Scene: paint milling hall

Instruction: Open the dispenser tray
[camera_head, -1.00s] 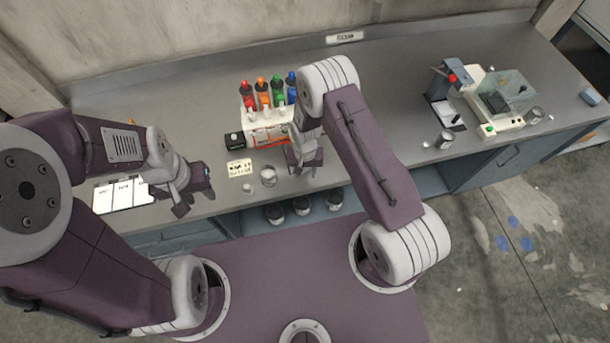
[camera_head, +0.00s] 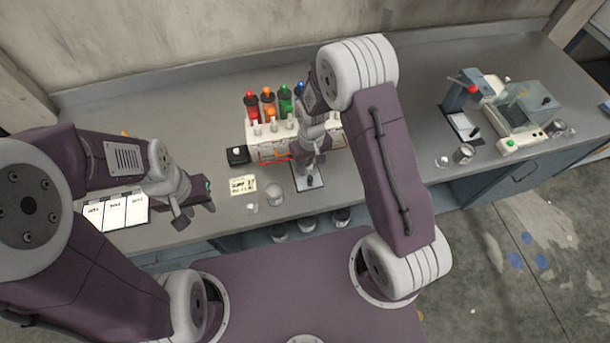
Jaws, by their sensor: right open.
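The dispenser (camera_head: 268,148) is a white rack on the bench with red, orange, green and blue bottles (camera_head: 268,103) standing in its back. A flat grey plate with a pale edge and a dark knob, seemingly its tray (camera_head: 309,184), sticks out at its front right; the arm hides where it meets the dispenser. My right gripper (camera_head: 305,165) is open just above this plate, close to the dispenser front. Whether its fingers touch the plate is hard to tell. My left gripper (camera_head: 194,216) is open and empty over the bench's front edge, left of the dispenser.
A small black box (camera_head: 237,155), a yellow note (camera_head: 243,186) and a clear cup (camera_head: 275,193) lie near the dispenser. White labelled cards (camera_head: 115,212) lie at left. A small stand (camera_head: 463,125) and a balance (camera_head: 520,115) are at right.

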